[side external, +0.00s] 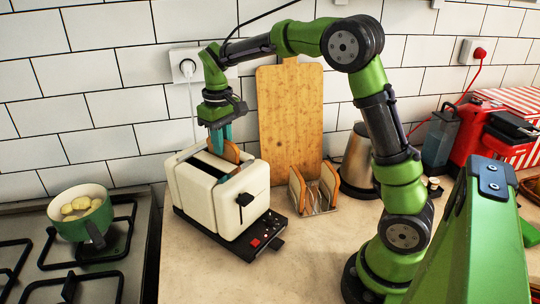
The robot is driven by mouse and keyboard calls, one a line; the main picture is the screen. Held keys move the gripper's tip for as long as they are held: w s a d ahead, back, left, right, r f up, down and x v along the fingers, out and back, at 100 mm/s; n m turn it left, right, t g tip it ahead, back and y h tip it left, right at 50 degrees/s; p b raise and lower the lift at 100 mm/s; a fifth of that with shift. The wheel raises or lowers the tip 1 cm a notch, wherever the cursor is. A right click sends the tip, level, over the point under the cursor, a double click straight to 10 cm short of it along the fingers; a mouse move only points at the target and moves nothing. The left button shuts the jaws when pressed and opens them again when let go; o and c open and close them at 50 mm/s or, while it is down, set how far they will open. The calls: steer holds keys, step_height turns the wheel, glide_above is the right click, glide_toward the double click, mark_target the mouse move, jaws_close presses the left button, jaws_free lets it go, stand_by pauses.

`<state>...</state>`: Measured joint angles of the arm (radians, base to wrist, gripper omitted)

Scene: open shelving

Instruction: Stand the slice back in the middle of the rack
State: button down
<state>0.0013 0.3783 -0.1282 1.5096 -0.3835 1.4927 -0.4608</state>
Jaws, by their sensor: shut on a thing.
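My gripper (222,137) points down over the cream toaster (215,200), its teal fingers shut on a brown slice of bread (232,152). The slice is upright at the toaster's top. I cannot tell whether its lower edge is still inside a slot or just clear of it. The wire rack (316,207) stands on the worktop to the right of the toaster. One slice (296,190) stands at its left side and another slice (329,181) at its right side, with a gap between them. The fingers partly hide the held slice.
A wooden board (290,110) leans on the tiled wall behind the rack. A metal kettle (357,160) stands close to the rack's right. A hob with a green pot (82,222) is at the left. The worktop in front of the rack is clear.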

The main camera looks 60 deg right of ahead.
step_height(320, 180, up, 10)
steer(key=d, duration=0.1)
steer(key=s+d+f+m, duration=0.4)
steer(key=s+d+m, duration=0.1)
steer(key=s+d, duration=0.75)
steer(key=s+d+f+m, duration=0.2)
steer(key=s+f, duration=0.4)
steer(key=f, duration=0.1)
step_height(320, 180, down, 10)
steer(key=shift+f+m, duration=0.25)
steer(key=shift+m, duration=0.15)
steer(key=shift+s+f, duration=0.1)
steer(key=c, duration=1.1)
jaws_free()
